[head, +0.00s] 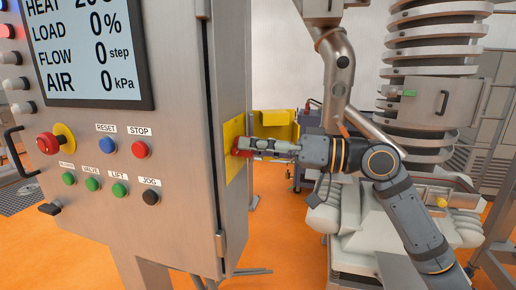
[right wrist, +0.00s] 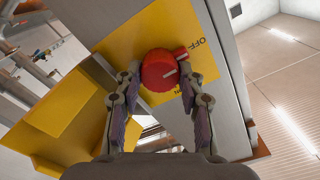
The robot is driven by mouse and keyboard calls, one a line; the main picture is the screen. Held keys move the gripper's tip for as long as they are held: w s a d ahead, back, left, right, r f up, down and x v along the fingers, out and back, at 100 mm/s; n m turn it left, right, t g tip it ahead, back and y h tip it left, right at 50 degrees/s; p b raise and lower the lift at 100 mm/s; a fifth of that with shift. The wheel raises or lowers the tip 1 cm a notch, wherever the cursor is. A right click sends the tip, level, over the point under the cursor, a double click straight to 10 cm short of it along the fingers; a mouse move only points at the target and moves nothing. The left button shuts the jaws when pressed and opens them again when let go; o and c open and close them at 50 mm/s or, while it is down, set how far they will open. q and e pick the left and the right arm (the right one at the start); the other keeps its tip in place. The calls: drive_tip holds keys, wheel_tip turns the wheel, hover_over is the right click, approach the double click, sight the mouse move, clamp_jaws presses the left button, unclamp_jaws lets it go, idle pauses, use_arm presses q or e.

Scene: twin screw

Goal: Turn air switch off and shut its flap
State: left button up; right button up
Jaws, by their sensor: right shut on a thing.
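The air switch is a red round knob (right wrist: 160,70) on a yellow plate (right wrist: 170,22) with an OFF label at its upper right. A white mark shows on the knob's right side. In the head view the plate (head: 232,165) is on the cabinet's right side face. My right gripper (head: 242,147) is shut on the red knob, one finger on each side in the right wrist view (right wrist: 163,82). A yellow cover (right wrist: 62,115), apparently the flap, stands open left of the plate; it also shows behind the gripper in the head view (head: 272,128). My left gripper is out of view.
The grey cabinet (head: 180,210) carries a display (head: 92,45) and several buttons on its front. A ribbed metal column (head: 430,80) stands at the right. Orange floor (head: 280,225) is open below the gripper.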

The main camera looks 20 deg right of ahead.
sight(235, 96)
drive_tip(key=o, duration=1)
drive_tip(key=shift+o, duration=0.9)
drive_tip(key=shift+w+a, duration=0.15)
drive_tip(key=shift+a, duration=0.05)
wheel_tip(235, 96, up, 10)
